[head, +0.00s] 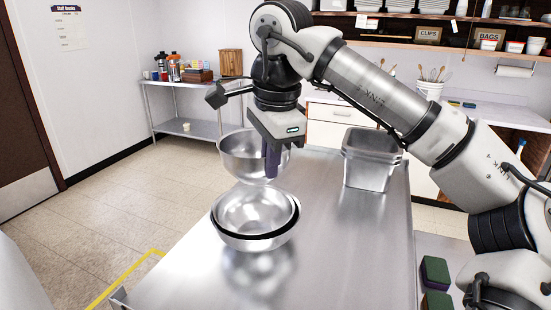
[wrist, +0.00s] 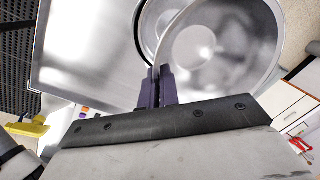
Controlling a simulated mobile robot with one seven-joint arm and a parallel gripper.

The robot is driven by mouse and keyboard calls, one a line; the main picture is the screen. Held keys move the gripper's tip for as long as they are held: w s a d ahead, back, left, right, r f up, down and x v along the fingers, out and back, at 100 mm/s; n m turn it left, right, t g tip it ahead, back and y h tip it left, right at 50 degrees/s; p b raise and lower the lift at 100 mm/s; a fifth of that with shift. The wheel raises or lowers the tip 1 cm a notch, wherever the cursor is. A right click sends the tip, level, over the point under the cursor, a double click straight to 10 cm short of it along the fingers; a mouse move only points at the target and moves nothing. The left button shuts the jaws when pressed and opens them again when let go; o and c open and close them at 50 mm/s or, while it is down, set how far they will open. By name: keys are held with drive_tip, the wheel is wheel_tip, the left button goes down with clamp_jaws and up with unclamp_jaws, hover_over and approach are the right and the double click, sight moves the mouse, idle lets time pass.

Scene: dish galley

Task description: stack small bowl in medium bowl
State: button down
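My gripper (head: 272,172) points down, its dark purple fingers closed on the rim of a shiny steel bowl (head: 236,152), which I take to be the small bowl. In the wrist view the fingers (wrist: 156,72) pinch the rim of this bowl (wrist: 225,45). The held bowl appears raised above the table, behind the other bowls. Two steel bowls stand nested on the table in front of it: an inner one (head: 250,212), likely the medium bowl, and a slightly wider outer one (head: 256,243). In the wrist view the held bowl partly covers a bowl rim (wrist: 142,28).
The steel table (head: 330,220) is clear in front and to the right of the bowls. Rectangular metal pans (head: 368,172) stand at its back right. A side shelf (head: 185,130) with bottles and a counter with drawers (head: 330,132) lie beyond.

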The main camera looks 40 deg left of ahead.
drive_tip(key=shift+s+a, duration=0.1)
drive_tip(key=shift+a, duration=0.25)
drive_tip(key=shift+f, duration=0.75)
drive_tip(key=shift+f+b, duration=2.9)
drive_tip(key=shift+f, duration=1.5)
drive_tip(key=c, duration=1.6)
unclamp_jaws()
drive_tip(key=shift+o, duration=0.2)
drive_tip(key=shift+s, duration=0.1)
